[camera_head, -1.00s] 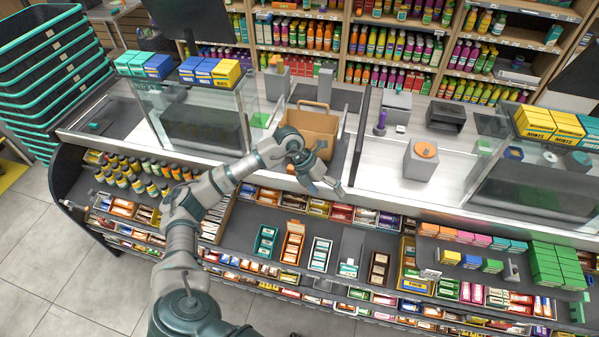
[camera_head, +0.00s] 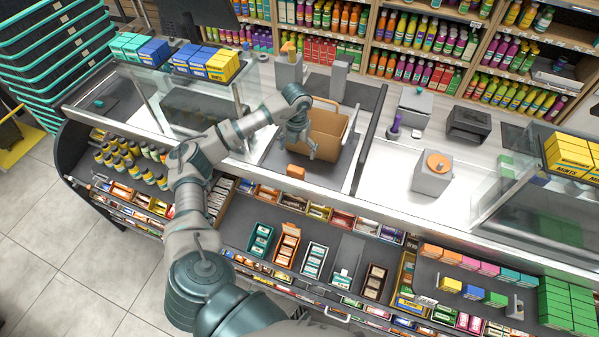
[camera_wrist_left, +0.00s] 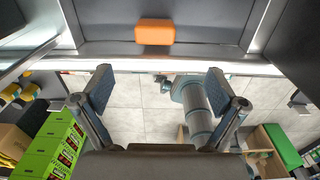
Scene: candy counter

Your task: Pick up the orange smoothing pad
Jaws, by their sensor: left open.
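The orange smoothing pad (camera_head: 296,172) is a small rounded block lying on the dark grey counter section near its front edge, in front of the brown carton. It also shows in the left wrist view (camera_wrist_left: 155,31), at the top centre. My left gripper (camera_head: 302,148) is over the counter, just behind and above the pad, pointing down. In the left wrist view the two fingers of the gripper (camera_wrist_left: 159,76) are spread wide with nothing between them. The pad is beyond the fingertips and apart from them. My right gripper is not in view.
A brown open carton (camera_head: 330,130) stands close behind and right of the gripper. A dark divider (camera_head: 371,135) bounds the section on the right. A grey box (camera_head: 432,180) with an orange disc stands farther right. A glass case (camera_head: 195,105) is at left.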

